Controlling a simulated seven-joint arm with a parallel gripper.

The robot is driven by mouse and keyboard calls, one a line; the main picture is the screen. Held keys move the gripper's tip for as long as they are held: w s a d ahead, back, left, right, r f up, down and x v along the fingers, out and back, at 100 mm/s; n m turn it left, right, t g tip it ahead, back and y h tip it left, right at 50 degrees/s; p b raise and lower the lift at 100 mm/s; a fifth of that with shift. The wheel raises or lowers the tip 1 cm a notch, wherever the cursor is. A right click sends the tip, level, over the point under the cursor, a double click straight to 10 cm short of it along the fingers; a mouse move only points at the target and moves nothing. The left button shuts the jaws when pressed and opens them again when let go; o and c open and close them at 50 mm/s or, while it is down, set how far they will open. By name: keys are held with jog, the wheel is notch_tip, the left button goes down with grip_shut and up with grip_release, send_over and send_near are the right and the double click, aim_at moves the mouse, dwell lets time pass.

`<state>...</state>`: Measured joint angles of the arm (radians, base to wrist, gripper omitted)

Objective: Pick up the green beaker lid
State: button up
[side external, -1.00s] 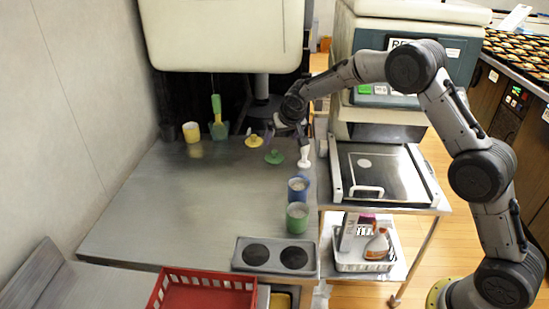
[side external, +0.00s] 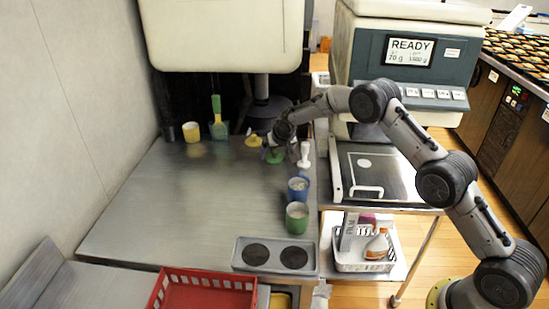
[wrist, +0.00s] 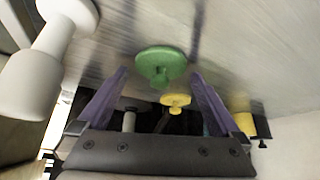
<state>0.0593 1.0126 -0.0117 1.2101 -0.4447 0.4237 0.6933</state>
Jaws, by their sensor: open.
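The green beaker lid (wrist: 160,62) lies on the metal table, a flat disc with a small knob. In the wrist view it sits just beyond and between my fingertips; in the side view the lid (side external: 275,157) is partly hidden behind my gripper. My gripper (side external: 280,152) is low over the table at the lid, open and empty. In the wrist view the purple fingers of my gripper (wrist: 157,75) stand apart on either side of the lid. I cannot tell whether they touch it.
A yellow lid (side external: 253,140) lies just behind the green one. A white pestle-like object (side external: 304,155) stands close on the right. Blue (side external: 298,190) and green (side external: 297,217) beakers stand nearer the front. A yellow cup (side external: 191,132) and green scoop (side external: 218,128) are back left. The table's left is clear.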

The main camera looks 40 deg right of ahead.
jog(key=shift+w+f, duration=0.15)
jog(key=shift+f, duration=0.05)
jog(key=shift+c, duration=0.3)
jog(key=c, duration=1.1)
jog(key=shift+o, duration=0.2)
jog(key=shift+r, duration=0.15)
